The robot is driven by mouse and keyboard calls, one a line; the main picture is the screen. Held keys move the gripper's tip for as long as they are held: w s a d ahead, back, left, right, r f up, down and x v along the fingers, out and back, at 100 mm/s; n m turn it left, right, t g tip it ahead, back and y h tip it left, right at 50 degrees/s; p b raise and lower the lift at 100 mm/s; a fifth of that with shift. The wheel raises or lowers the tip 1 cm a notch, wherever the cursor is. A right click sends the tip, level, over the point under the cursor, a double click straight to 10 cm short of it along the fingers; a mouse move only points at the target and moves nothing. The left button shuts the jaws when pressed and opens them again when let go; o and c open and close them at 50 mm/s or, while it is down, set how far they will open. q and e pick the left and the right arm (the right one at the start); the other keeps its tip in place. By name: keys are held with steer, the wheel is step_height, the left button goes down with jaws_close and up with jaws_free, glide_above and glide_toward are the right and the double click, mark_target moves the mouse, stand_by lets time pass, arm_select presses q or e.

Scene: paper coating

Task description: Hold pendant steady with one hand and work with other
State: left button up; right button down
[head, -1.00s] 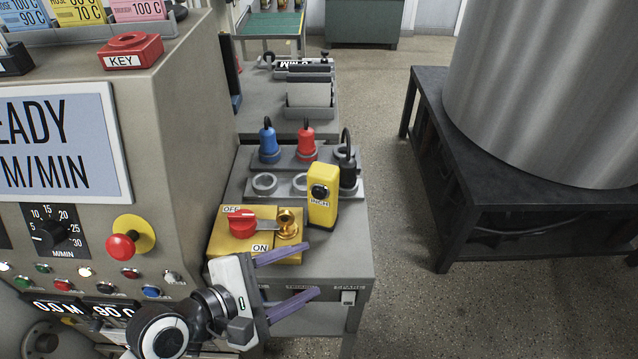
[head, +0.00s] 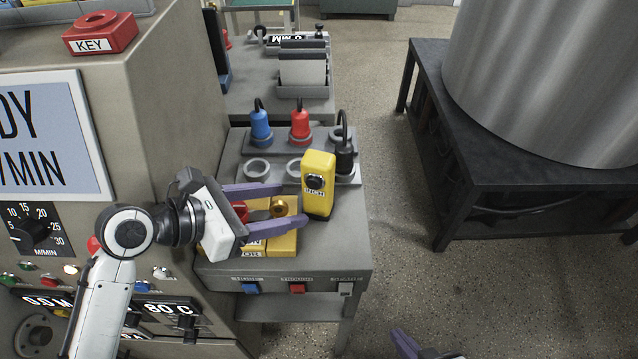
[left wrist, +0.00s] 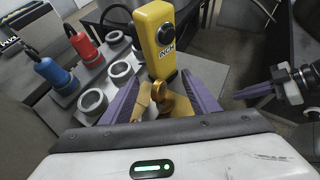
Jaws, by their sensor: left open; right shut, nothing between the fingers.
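The yellow pendant (head: 318,185), with a black button and the label INCH, stands upright on the grey side bench. My left gripper (head: 281,205) is open just left of it, its purple fingers pointing at it. In the left wrist view the pendant (left wrist: 156,42) stands straight ahead, just beyond the fingertips (left wrist: 160,80). The yellow switch box (head: 275,243) with a red knob (head: 240,211) and a brass piece (head: 284,206) lies under and between these fingers, partly hidden. My right gripper (head: 408,345) just enters the head view at the bottom; it also shows at the right of the left wrist view (left wrist: 240,94).
Blue (head: 260,125), red (head: 299,126) and black (head: 344,155) plugs stand in a grey socket rack behind the pendant. The control cabinet (head: 130,120) is close on the left. A dark table (head: 470,195) with a large metal roll stands right, across clear floor.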

mark_target(307, 202)
arm_select(q)
steer(key=shift+x, duration=3.95)
steer(key=shift+s+d+r, duration=0.15)
steer(key=shift+s, duration=0.05)
steer(key=c, duration=0.4)
